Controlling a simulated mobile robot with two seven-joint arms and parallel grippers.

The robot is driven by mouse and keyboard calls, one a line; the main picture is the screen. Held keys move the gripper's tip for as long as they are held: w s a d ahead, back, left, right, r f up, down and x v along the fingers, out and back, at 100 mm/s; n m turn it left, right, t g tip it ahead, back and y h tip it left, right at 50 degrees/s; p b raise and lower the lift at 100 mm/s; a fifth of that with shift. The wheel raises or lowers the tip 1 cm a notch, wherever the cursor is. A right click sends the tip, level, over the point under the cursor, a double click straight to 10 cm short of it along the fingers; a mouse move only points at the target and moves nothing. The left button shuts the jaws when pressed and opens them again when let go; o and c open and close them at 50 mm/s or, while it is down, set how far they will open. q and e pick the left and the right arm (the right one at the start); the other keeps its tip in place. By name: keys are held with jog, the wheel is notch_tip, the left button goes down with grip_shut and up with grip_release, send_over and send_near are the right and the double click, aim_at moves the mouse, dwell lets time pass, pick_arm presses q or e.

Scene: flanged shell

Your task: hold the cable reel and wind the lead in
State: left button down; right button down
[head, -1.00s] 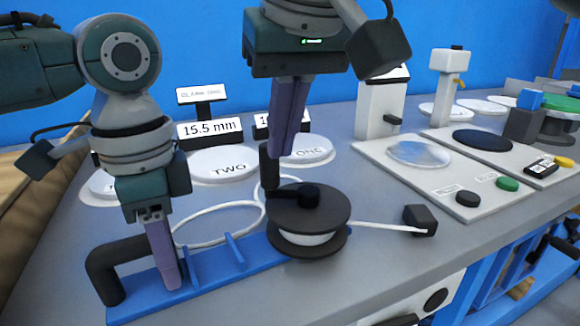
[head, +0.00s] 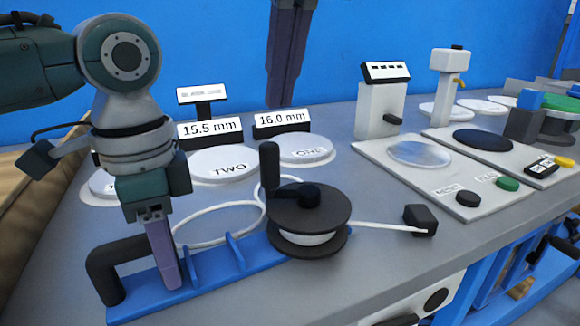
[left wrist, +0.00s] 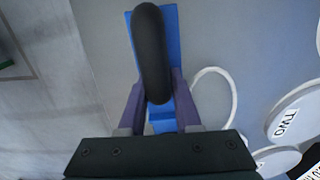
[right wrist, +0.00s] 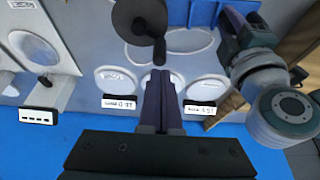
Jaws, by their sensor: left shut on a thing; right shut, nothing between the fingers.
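The cable reel has a black spool (head: 322,212) with a white core, at the right end of a blue base (head: 208,283). Its black crank knob (head: 268,165) stands upright at the spool's back left. A black curved handle (head: 104,270) is at the base's left end. My left gripper (head: 172,284) is shut on this handle (left wrist: 152,55). The white lead (head: 375,225) runs from the spool right to a black block (head: 424,219). My right gripper (head: 288,102) is shut and empty, raised behind the reel; the right wrist view shows its fingers together (right wrist: 160,75).
White discs marked TWO (head: 228,165) and ONE (head: 304,149) lie behind the reel, with 15.5 mm and 16.0 mm signs. A white loop (head: 215,240) lies behind the base. A grey panel with a round plate (head: 419,153) stands right. The table's front is clear.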

jog(key=shift+f, duration=1.45)
dwell(1.6)
jog(key=shift+f, duration=3.1)
notch_tip(320, 180, up, 9)
jog(key=shift+r, duration=0.15)
